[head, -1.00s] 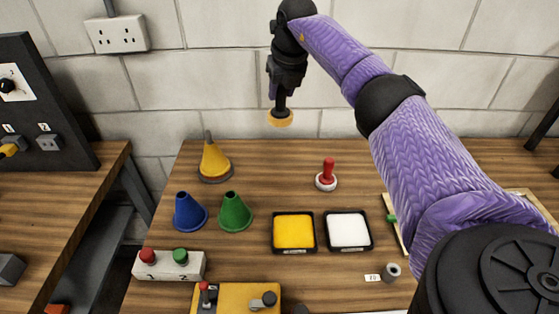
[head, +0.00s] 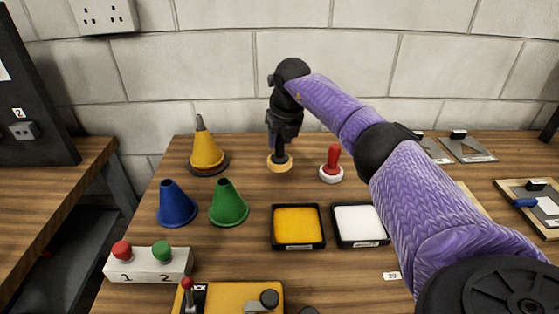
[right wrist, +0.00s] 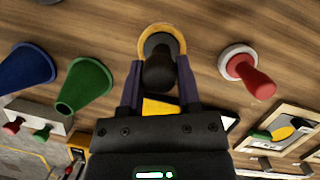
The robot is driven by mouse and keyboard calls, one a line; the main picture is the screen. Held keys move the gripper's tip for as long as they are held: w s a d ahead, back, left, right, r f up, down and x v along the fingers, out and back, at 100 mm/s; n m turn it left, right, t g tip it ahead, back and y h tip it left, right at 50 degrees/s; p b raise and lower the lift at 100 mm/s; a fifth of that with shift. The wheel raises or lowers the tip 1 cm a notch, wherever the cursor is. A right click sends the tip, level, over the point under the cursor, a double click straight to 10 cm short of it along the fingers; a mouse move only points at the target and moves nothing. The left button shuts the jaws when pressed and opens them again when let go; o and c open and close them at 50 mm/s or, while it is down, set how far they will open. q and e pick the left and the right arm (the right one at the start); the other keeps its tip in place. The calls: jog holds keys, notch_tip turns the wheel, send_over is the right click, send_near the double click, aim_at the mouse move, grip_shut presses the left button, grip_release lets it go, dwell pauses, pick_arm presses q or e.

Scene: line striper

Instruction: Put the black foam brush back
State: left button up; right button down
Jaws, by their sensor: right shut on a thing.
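The black foam brush (head: 280,160) has a black handle and a yellow-orange rim at its base. My right gripper (head: 281,140) is shut on its handle and holds it upright at the back of the table, between the yellow cone and the red-handled brush (head: 332,164). In the right wrist view the black handle (right wrist: 160,68) sits between the two fingers (right wrist: 160,88). I cannot tell whether its base touches the wood. My left gripper is not in view.
A yellow cone (head: 206,152) stands to the left, with blue (head: 176,204) and green (head: 229,204) cones nearer. A yellow pad tray (head: 298,227) and a white one (head: 358,224) lie in front. Bare table lies around the brush. A block wall (head: 210,85) stands behind.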

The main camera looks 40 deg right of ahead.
aim_at(282, 145)
notch_tip(282, 145, down, 3)
jog(key=shift+f+b, duration=0.15)
jog(key=shift+b, duration=0.25)
jog(key=shift+f, duration=0.3)
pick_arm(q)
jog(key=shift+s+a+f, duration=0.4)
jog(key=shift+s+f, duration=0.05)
pick_arm(e)
jog(key=shift+r, duration=0.1)
jog(key=shift+c, duration=1.5)
grip_release()
pick_arm(q)
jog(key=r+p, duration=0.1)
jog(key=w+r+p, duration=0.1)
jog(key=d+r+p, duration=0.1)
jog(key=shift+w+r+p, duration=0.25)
jog(key=shift+p, duration=0.1)
pick_arm(e)
jog(key=v, duration=1.2)
